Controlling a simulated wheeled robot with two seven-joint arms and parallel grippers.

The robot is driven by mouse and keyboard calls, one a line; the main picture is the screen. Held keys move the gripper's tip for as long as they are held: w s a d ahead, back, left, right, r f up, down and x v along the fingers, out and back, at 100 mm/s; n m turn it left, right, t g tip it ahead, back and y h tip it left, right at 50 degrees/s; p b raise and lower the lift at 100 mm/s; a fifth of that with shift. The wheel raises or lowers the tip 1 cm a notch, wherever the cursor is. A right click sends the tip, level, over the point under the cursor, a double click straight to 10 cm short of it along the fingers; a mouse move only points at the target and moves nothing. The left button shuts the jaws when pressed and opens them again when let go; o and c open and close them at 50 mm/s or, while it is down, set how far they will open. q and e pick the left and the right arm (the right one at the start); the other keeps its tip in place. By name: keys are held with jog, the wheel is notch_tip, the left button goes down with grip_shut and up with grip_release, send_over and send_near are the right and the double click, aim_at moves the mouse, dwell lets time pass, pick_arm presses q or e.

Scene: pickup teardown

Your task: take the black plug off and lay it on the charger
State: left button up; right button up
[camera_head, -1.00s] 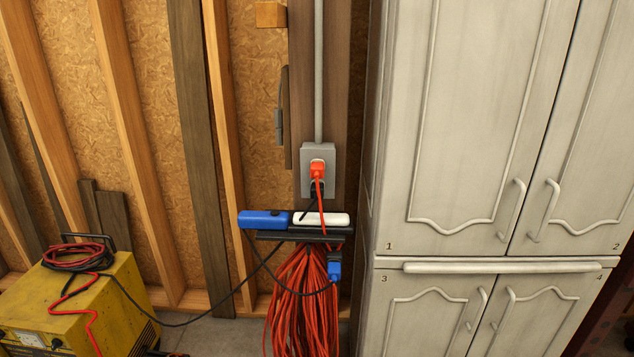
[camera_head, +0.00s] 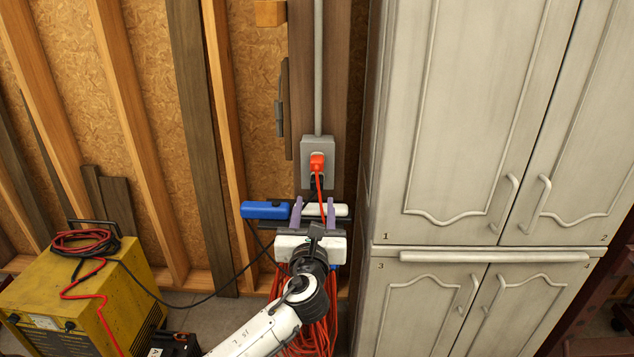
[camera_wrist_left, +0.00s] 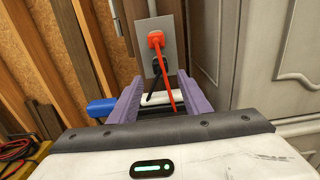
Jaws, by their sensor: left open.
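The black plug (camera_wrist_left: 157,66) sits in the lower socket of the grey wall outlet (camera_head: 318,149), below an orange plug (camera_head: 317,162). In the head view the black plug (camera_head: 315,184) is partly hidden behind the orange cord. The yellow charger (camera_head: 85,290) stands on the floor at lower left. My left gripper (camera_head: 313,212) is open and empty, below and in front of the outlet, its purple fingers pointing at it. In the left wrist view the fingers (camera_wrist_left: 152,93) stand wide apart, with the plug beyond them. My right gripper is not in view.
A shelf with a blue power block (camera_head: 265,210) and a white one (camera_head: 340,210) lies just under the outlet. An orange cord coil (camera_head: 315,335) hangs below. A pale cabinet (camera_head: 480,130) stands close on the right. Red cables (camera_head: 82,245) lie on the charger.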

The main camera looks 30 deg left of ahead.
aim_at(317, 187)
pick_arm(q)
jog(key=b+x, duration=0.2)
jog(key=x, duration=0.2)
jog(key=shift+w+a+f+b, duration=0.1)
jog(key=shift+w+f+b, duration=0.1)
jog(key=shift+b, duration=0.1)
jog(key=x, duration=0.3)
jog(key=shift+r, duration=0.2)
jog(key=shift+x, duration=0.75)
jog(key=shift+p, duration=0.65)
dwell(0.3)
